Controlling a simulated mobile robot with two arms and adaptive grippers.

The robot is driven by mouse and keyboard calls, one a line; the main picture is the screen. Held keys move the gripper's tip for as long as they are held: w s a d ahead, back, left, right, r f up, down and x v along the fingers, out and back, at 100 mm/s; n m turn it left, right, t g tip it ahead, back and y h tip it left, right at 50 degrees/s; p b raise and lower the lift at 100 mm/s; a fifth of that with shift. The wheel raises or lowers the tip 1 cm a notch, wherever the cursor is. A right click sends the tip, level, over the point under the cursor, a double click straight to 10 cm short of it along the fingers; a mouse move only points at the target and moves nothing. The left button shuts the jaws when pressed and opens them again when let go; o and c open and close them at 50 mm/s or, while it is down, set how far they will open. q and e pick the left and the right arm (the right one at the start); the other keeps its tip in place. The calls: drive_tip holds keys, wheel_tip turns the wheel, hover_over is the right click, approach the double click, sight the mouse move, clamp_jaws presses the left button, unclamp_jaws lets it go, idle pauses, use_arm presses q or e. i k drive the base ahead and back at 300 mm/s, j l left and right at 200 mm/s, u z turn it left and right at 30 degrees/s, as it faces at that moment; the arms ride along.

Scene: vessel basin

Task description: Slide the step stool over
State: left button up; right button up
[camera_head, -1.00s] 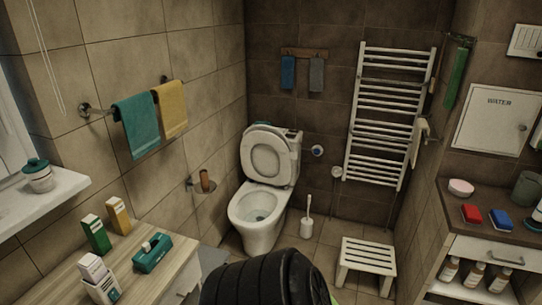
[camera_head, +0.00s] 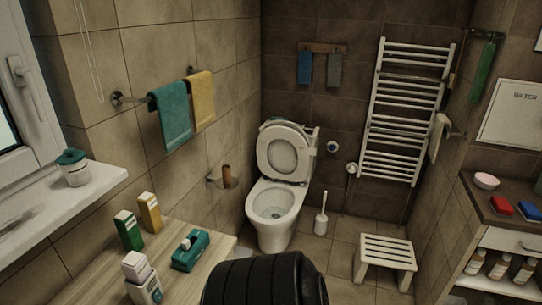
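The step stool (camera_head: 386,251) is white with a slatted top and stands upright on the tiled floor at the lower right. It is below the towel radiator and right of the toilet. A black ribbed part of my own body shows at the bottom middle, left of the stool and apart from it in the picture. Neither gripper shows in the head view.
The toilet (camera_head: 277,206) has its lid up, with a toilet brush (camera_head: 320,222) beside it. A white towel radiator (camera_head: 402,115) hangs behind the stool. An open-shelved cabinet (camera_head: 500,238) stands right of the stool. A wooden counter (camera_head: 205,252) is at lower left.

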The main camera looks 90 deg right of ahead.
sight(398, 254)
drive_tip(key=z, duration=1.9)
